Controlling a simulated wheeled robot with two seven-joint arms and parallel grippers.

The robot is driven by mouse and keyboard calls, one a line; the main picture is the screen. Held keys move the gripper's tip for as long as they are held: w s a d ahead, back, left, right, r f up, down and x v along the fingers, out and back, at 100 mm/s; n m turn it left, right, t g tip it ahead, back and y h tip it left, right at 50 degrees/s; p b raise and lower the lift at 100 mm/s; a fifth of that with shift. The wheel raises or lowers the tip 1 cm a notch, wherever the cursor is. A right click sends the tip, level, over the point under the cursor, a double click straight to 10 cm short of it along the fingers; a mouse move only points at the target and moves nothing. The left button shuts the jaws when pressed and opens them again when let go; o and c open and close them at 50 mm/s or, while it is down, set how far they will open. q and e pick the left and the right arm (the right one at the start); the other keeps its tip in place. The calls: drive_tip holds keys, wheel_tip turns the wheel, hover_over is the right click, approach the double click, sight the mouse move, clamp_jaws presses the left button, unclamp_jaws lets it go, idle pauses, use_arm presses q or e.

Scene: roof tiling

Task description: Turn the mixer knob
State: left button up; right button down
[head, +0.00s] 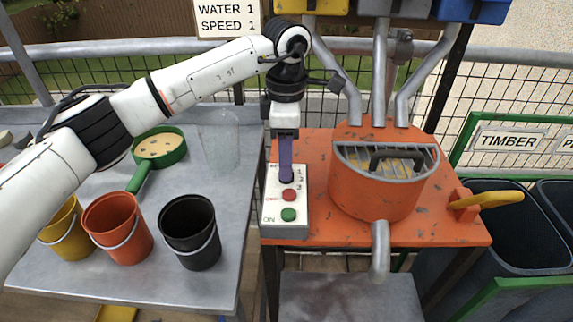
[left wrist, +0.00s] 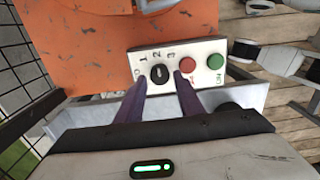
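The mixer knob (left wrist: 159,73) is a small black dial on a white control panel (left wrist: 205,48), with the marks 0, 1, 2 and 3 around it. My left gripper (head: 286,178) points down over the top of this panel in the head view, and its purple fingers hide the knob there. In the left wrist view the fingers (left wrist: 160,80) are apart, one on each side of the knob, with a gap visible around it. Contact cannot be seen. A red button (head: 289,195) and a green button (head: 288,214) are below the knob. The orange mixer drum (head: 372,203) stands beside the panel.
A sign (head: 227,18) reads WATER 1, SPEED 1. A yellow-handled lever (head: 490,199) is right of the drum. Black, orange and yellow buckets, a green-rimmed sieve (head: 159,146) and a clear container (head: 219,142) stand on the grey table at left. Metal pipes rise behind the drum.

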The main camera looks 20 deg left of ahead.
use_arm(q)
drive_tip(key=shift+f, duration=1.1)
drive_tip(key=c, duration=0.8)
drive_tip(key=n, duration=0.4)
drive_tip(key=shift+n, duration=0.3)
drive_tip(key=shift+n+p, duration=0.45)
drive_tip(key=shift+n, duration=1.75)
